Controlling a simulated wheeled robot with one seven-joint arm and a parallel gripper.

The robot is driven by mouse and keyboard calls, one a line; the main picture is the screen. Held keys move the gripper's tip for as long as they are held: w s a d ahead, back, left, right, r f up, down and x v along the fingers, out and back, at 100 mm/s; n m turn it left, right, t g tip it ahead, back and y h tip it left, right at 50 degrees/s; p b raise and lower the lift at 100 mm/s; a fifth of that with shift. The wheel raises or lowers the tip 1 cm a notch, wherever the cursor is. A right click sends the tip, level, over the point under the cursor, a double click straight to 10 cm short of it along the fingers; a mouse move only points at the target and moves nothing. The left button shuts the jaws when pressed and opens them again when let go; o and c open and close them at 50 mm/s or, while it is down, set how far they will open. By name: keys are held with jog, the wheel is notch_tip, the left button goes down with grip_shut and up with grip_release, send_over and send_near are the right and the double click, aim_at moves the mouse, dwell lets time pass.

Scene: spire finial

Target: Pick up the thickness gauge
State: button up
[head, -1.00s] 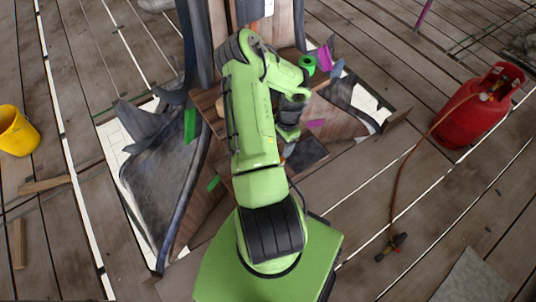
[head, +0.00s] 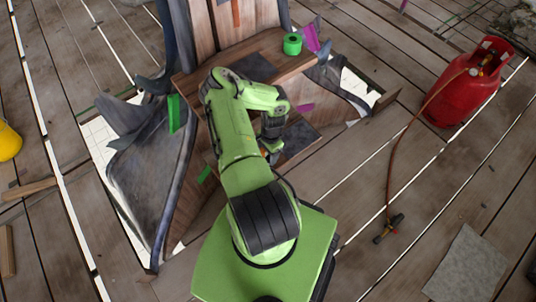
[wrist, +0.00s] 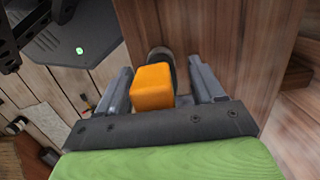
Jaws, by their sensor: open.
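An orange block-shaped thing with a dark rounded part behind it, which I take to be the thickness gauge (wrist: 153,88), shows in the wrist view. In the head view my gripper (head: 270,148) is low at the wooden lower step, and only a small orange spot shows there; my arm hides the rest.
The upper wooden ledge (head: 270,65) holds a green tape roll (head: 292,44). A dark slab (head: 300,137) lies on the lower step. A red gas cylinder (head: 462,90) with a hose stands on the planks at right.

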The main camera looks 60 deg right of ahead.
jog(key=c, duration=1.2)
